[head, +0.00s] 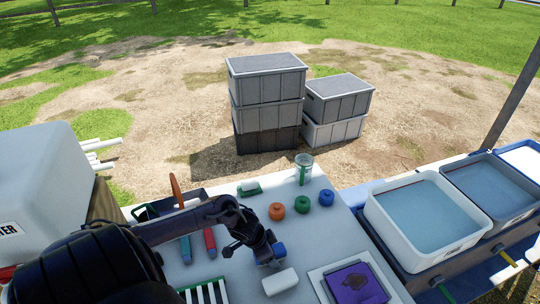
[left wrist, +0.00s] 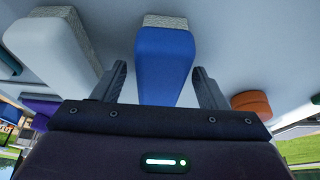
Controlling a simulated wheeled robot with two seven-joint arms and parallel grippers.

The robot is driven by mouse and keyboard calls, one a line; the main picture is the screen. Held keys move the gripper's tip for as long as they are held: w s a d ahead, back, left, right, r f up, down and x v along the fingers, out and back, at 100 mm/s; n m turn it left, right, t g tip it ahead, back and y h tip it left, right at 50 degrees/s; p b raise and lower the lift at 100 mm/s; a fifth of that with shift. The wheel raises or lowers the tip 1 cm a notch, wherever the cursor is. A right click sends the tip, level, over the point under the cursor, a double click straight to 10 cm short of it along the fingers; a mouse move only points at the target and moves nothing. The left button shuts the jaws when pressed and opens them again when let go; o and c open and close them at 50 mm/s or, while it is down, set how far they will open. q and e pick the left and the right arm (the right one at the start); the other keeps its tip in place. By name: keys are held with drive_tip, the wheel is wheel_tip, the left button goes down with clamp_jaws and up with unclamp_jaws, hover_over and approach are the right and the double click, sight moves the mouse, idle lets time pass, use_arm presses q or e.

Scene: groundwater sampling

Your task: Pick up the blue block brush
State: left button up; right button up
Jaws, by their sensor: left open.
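The blue block brush (left wrist: 163,65) has a smooth blue back and pale grey bristles. In the left wrist view it lies between the two spread fingers of my left gripper (left wrist: 160,85), with a gap on each side. In the head view the blue brush (head: 279,249) shows only in part on the table, at the end of my left arm, which hides the rest. My left gripper (head: 257,252) is open around it and low over the table. My right gripper is not in view.
A white block brush (head: 281,281) lies close by. Orange (head: 276,211), green (head: 302,205) and blue (head: 326,198) round pieces and a cup (head: 304,169) stand behind. A purple item (head: 356,284) lies to the right. Water tubs (head: 425,210) stand farther right.

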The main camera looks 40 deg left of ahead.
use_arm(q)
drive_tip(key=c, duration=1.1)
wheel_tip(320, 180, up, 21)
drive_tip(key=shift+f, duration=0.2)
